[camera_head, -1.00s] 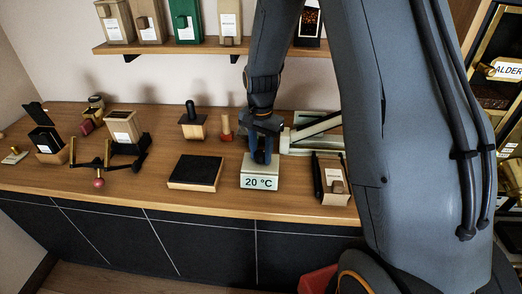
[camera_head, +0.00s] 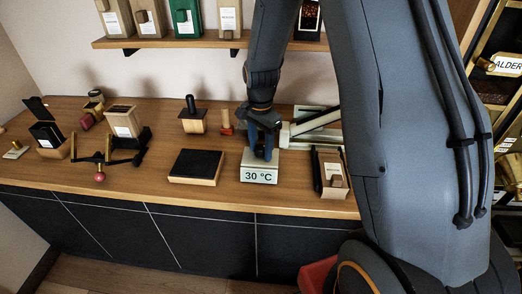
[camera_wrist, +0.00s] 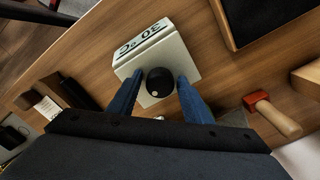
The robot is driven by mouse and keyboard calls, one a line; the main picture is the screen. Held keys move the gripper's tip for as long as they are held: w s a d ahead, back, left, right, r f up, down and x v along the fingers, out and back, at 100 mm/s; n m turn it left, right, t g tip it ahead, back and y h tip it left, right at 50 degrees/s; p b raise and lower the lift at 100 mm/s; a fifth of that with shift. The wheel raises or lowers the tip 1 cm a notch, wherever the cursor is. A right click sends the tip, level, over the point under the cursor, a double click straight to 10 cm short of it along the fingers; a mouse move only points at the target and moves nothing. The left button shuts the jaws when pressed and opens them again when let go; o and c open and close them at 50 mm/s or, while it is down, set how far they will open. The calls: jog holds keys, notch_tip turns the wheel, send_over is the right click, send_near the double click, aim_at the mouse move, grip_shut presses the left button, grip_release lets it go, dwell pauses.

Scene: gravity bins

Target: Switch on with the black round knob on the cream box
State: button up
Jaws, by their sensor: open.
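The cream box (camera_head: 260,174) stands on the wooden counter, and its front display reads 30 °C. It also shows in the wrist view (camera_wrist: 180,56), with the display at its far edge. The black round knob (camera_wrist: 159,83) sits on top of the box, with a pale dot on it. My gripper (camera_wrist: 156,80) is open, with one blue finger on each side of the knob. I cannot tell whether the fingers touch it. In the head view my gripper (camera_head: 264,152) hangs over the box and mostly hides the knob.
A black-topped wooden block (camera_head: 195,167) lies left of the box. A bin with a label (camera_head: 334,175) stands to its right. A red-headed mallet (camera_wrist: 272,112) lies near the gripper. Wooden tampers (camera_head: 193,122) stand behind, with counter showing between objects.

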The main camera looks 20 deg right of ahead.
aim_at(261, 147)
jog(key=shift+r, duration=0.15)
jog(key=shift+r+p, duration=1.75)
jog(key=shift+r, duration=0.7)
jog(key=s+f+n+t+b, duration=0.1)
jog(key=s+n+b, duration=0.8)
jog(key=s, duration=0.8)
jog(key=n, duration=0.3)
jog(key=shift+n, duration=0.3)
